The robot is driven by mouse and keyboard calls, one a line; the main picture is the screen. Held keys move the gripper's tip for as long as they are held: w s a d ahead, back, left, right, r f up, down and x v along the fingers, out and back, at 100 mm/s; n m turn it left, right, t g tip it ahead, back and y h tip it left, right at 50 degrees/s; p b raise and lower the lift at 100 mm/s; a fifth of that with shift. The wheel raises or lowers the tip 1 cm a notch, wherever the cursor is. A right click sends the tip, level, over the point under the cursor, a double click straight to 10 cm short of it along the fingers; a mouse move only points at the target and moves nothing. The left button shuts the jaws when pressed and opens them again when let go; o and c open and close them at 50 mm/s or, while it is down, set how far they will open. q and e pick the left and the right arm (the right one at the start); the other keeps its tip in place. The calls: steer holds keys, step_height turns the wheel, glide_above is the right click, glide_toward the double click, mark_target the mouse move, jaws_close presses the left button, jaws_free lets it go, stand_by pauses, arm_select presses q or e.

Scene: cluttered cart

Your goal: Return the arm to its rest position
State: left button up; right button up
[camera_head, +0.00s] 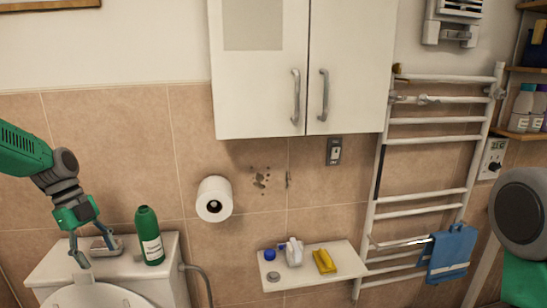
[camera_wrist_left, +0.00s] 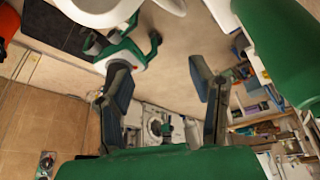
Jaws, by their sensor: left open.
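My left arm (camera_head: 50,175) comes in from the left. Its gripper (camera_head: 95,254) hangs pointing down over the white toilet tank, left of a green bottle (camera_head: 149,238). In the left wrist view the same gripper (camera_wrist_left: 163,115) has its two dark fingers wide apart, with nothing between them. The bottle stands upright on the tank, apart from the fingers. Part of my right arm (camera_head: 521,212) shows at the right edge; its gripper is out of view.
The toilet tank (camera_head: 172,277) stands at the lower left. A small shelf (camera_head: 300,280) holds a spray bottle (camera_head: 292,252) and a yellow item (camera_head: 324,261). A towel rail (camera_head: 432,139), a wall cabinet (camera_head: 260,95) and a toilet roll (camera_head: 215,198) are on the wall.

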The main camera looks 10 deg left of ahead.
arm_select(q)
steer(key=s+d+f+n+y, duration=0.1)
steer(key=s+d+f+n, duration=0.45)
steer(key=f, duration=0.45)
steer(key=s+d+f+n+y, duration=0.2)
steer(key=s+d+f+n, duration=0.2)
steer(key=d+f, duration=0.45)
steer(key=s+d+f+n+t, duration=0.1)
steer(key=s+n, duration=0.4)
steer(key=s, duration=0.5)
steer(key=s+d+f+n+y, duration=0.1)
steer(key=s+d+f+n, duration=0.2)
steer(key=s, duration=0.7)
steer(key=f+n, duration=0.2)
steer(key=n, duration=0.1)
steer(key=shift+s+d+t, duration=0.35)
steer(key=shift+s+t, duration=0.05)
steer(key=shift+w, duration=0.15)
